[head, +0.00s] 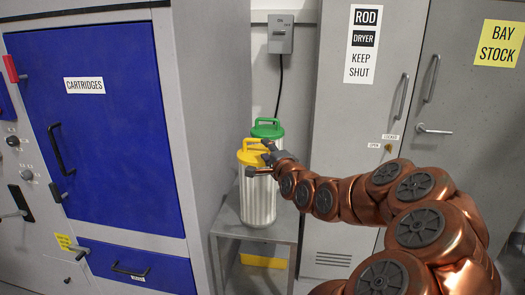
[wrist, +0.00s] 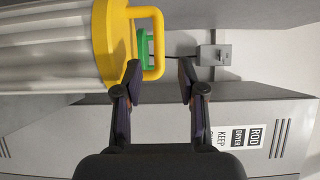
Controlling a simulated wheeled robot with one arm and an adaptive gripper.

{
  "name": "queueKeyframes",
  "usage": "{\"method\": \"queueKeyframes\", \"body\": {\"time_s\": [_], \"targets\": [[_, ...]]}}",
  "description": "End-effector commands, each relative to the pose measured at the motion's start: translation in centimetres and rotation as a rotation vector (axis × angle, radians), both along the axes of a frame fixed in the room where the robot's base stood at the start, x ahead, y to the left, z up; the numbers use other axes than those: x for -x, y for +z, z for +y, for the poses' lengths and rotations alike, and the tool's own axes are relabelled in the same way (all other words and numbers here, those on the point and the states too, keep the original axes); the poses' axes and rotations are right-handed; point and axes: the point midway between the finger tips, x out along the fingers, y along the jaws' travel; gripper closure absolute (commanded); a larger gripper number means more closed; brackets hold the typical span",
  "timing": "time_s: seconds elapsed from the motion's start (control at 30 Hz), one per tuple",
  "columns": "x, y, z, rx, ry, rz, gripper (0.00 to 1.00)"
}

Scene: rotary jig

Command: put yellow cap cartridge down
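The yellow cap cartridge (head: 258,200) is a ribbed silver canister with a yellow cap and loop handle. It stands upright on a small grey stand (head: 228,225) in the head view. In the wrist view it lies sideways across the upper left, with its yellow handle (wrist: 159,40) toward the middle. My gripper (head: 268,152) is at the cap in the head view. In the wrist view my gripper (wrist: 160,80) is open; the left finger overlaps the handle's near end, and the handle bar appears between the fingers. I cannot tell whether a finger touches it.
A green-capped cartridge (head: 267,128) stands close behind the yellow one. A blue-doored cartridge cabinet (head: 100,130) is at left, the grey rod dryer (head: 340,130) at right. A grey switch box (head: 281,35) with a cable hangs on the wall behind.

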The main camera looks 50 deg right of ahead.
Motion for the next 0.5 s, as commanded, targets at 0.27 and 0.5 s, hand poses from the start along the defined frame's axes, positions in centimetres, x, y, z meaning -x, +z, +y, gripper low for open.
{"method": "queueKeyframes", "body": {"time_s": [0.27,0.5], "targets": [[2.5,0.1,1.0,0.003,-0.002,-0.004,0.60],[3.0,0.1,1.4,0.002,0.001,-0.002,0.60]]}}
